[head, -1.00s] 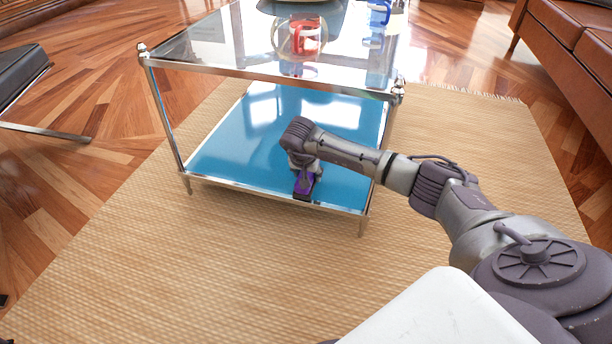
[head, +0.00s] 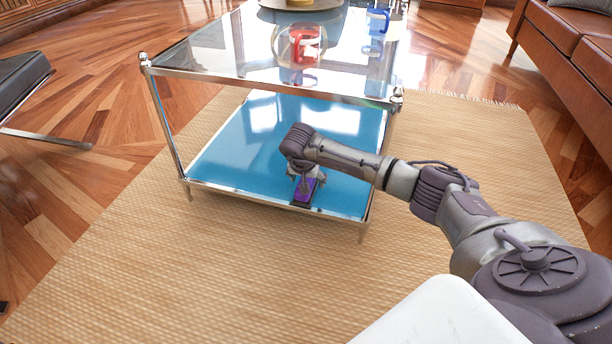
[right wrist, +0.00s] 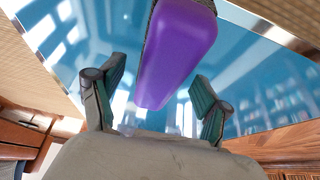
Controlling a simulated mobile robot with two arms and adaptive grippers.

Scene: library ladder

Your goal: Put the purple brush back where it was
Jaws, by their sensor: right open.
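The purple brush (head: 303,191) lies on the blue lower shelf (head: 232,160) of the glass table, close to its front metal edge. It also shows in the right wrist view (right wrist: 178,48), its smooth purple back towards the camera and dark bristles at its far edge. My right gripper (head: 306,179) is just above the brush. In the right wrist view, the fingers of my right gripper (right wrist: 157,72) are spread apart, one on each side of the brush, with gaps visible. My left gripper is not in view.
The glass top (head: 215,50) overhangs the shelf on metal posts. A red mug (head: 306,45) behind a round clear vessel and a blue mug (head: 377,20) stand on it. A woven rug (head: 200,270) lies underneath. A brown sofa (head: 580,60) is at the right.

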